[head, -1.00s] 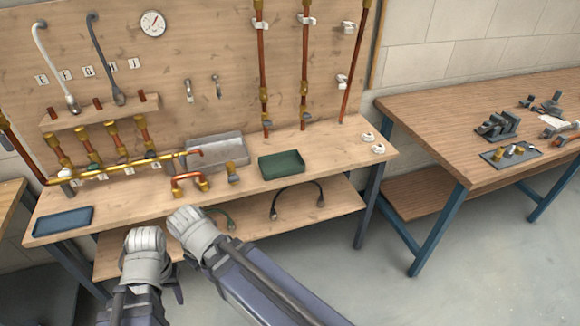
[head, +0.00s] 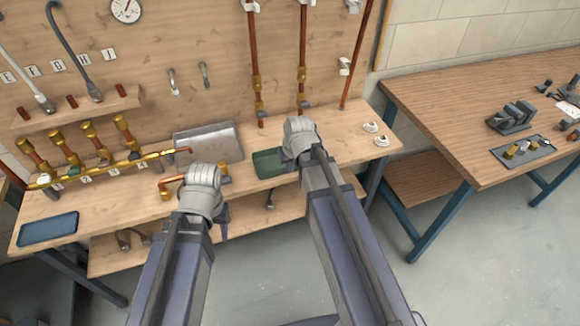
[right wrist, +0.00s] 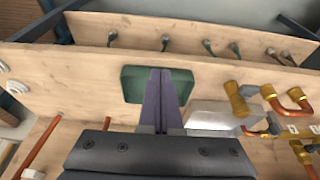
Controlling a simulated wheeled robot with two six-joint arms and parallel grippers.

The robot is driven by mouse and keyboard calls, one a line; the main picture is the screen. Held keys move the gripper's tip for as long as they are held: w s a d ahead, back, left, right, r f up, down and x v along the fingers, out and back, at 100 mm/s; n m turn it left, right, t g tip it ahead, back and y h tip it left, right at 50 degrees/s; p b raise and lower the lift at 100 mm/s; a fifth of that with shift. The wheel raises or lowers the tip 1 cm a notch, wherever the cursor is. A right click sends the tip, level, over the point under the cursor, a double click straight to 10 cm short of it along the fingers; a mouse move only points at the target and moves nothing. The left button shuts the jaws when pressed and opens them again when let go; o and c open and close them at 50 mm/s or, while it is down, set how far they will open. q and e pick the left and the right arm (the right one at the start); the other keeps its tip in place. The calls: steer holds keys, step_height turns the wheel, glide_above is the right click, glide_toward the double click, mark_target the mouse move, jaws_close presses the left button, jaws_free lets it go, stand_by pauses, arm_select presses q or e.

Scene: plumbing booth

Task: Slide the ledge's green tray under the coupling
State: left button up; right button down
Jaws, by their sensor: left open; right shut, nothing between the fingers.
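The green tray (head: 265,164) lies on the ledge of the bench, right of the grey metal box. It also shows in the right wrist view (right wrist: 134,85). My right gripper (head: 298,145) hides the tray's right part in the head view. In the right wrist view its shut, empty fingers (right wrist: 160,75) reach over the middle of the tray; I cannot tell whether they touch it. My left gripper (head: 205,178) is open in front of a copper bend with brass ends (head: 167,187) and partly hides it. Brass couplings sit on the upright copper pipes, one low on the left pipe (head: 259,105).
A grey metal box (head: 208,145) stands behind the bend. A blue tray (head: 48,229) lies at the bench's left end. White round fittings (head: 370,127) lie at the right. The ledge between the green tray and these fittings is largely clear. A second table (head: 450,110) stands right.

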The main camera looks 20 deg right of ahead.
steer(key=w+f+b, duration=0.2)
steer(key=f+b, duration=0.1)
steer(key=w+f+b, duration=0.2)
steer(key=f+b, duration=0.1)
steer(key=w+f+b, duration=0.2)
steer(key=f+b, duration=0.1)
steer(key=shift+w+a+f, duration=0.15)
steer(key=shift+w+f, duration=0.1)
steer(key=shift+w, duration=0.15)
steer(key=w, duration=1.7)
steer(key=shift+a, duration=0.3)
steer(key=shift+r, duration=0.1)
